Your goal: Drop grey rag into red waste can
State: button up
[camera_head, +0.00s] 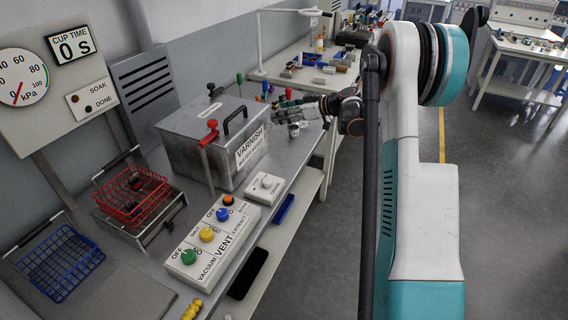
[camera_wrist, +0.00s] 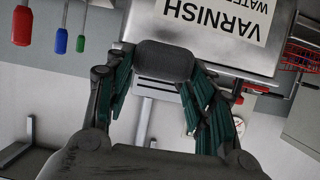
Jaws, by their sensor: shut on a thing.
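My gripper (camera_wrist: 160,80) shows in the wrist view with its dark green fingers on either side of a dark grey, rounded bundle, the grey rag (camera_wrist: 165,60). The fingers are shut on it at their tips. In the head view my gripper (camera_head: 284,113) is beside the right side of the varnish tank, above the bench; the rag cannot be told apart there. No red waste can shows in either view.
The metal varnish tank (camera_head: 228,177) stands on the bench left of my gripper. A red wire basket (camera_head: 132,196), a blue wire basket (camera_head: 60,264) and a button box (camera_head: 212,238) are nearer. A cluttered bench (camera_head: 268,76) lies beyond. Grey floor (camera_head: 500,200) is open at the right.

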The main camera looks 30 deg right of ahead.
aim_at(288, 163)
jog(key=shift+w+d, duration=0.1)
jog(key=shift+d, duration=0.75)
notch_tip(288, 163, down, 20)
jog(key=b, duration=0.6)
jog(key=shift+r, duration=0.2)
jog(key=shift+f, duration=0.1)
jog(key=shift+f, duration=0.15)
jog(key=o, duration=1)
jog(key=shift+c, duration=0.2)
